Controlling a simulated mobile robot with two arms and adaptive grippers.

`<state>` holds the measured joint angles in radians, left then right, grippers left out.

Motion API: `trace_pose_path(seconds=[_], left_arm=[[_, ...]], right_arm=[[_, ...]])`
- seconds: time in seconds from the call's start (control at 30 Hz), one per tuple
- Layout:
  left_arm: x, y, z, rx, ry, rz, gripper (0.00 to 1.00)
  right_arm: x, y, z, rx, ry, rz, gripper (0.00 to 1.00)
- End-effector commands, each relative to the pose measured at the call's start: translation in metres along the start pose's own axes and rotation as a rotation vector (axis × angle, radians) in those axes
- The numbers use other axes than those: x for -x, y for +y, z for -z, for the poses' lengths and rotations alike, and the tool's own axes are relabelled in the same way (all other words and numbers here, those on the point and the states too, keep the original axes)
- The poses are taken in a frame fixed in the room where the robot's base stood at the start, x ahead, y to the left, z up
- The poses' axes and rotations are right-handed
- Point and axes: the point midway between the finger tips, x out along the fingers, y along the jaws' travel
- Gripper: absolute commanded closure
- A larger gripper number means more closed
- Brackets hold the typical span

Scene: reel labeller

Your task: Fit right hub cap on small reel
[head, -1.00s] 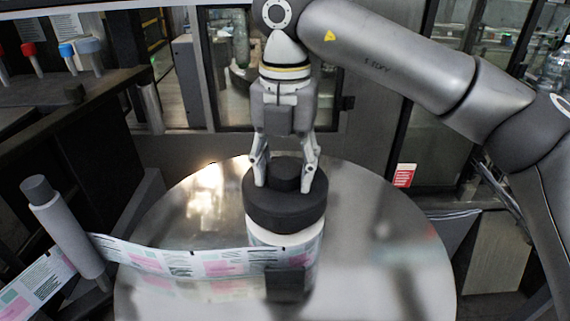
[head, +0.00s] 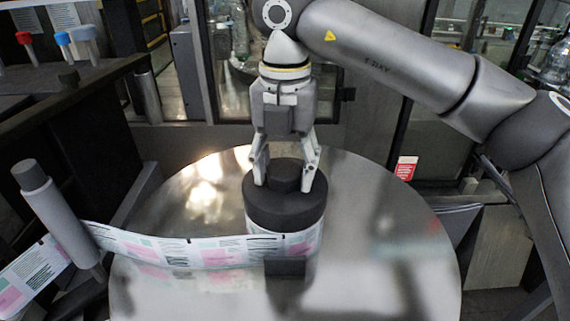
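The right hub cap (head: 284,208) is a thick black disc with a raised round knob on top. It is level at the top of the small reel (head: 305,243), whose side carries a printed label web. The cap covers the reel's top, and I see no gap between them. My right gripper (head: 284,182) points straight down with its fingers on opposite sides of the knob, shut on the cap. The exact finger contact is hard to see. My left gripper is not in view.
The reel stands on a shiny round metal table (head: 390,260). The label web (head: 190,250) runs left from the reel to a grey upright roller (head: 58,215). The table's right side is clear.

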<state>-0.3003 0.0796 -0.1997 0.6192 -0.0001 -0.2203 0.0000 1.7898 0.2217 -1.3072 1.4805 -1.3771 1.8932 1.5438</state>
Motion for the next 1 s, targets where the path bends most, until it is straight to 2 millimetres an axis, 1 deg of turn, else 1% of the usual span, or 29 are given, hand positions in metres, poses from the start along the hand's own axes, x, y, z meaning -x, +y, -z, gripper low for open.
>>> trace_pose_path(seconds=[0.03,0.13,0.43,0.57,0.67,0.9,1.0], left_arm=[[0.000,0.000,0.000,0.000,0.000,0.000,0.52],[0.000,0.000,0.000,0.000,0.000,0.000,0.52],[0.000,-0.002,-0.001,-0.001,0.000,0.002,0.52],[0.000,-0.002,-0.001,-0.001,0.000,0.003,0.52],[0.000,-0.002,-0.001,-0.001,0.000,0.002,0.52],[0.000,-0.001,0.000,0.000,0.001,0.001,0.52],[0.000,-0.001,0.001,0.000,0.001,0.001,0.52]], right_arm=[[0.000,0.000,0.000,0.000,0.000,-0.001,0.37],[0.000,0.000,0.000,0.000,0.000,0.000,0.24],[0.000,0.000,0.000,0.000,0.001,0.001,0.23],[0.007,0.000,0.000,0.000,-0.001,0.000,0.23],[0.021,0.001,0.000,0.000,-0.002,-0.002,0.23],[0.076,0.001,0.000,0.000,-0.003,-0.002,0.23],[0.094,0.000,0.000,-0.002,-0.003,-0.001,0.23]])
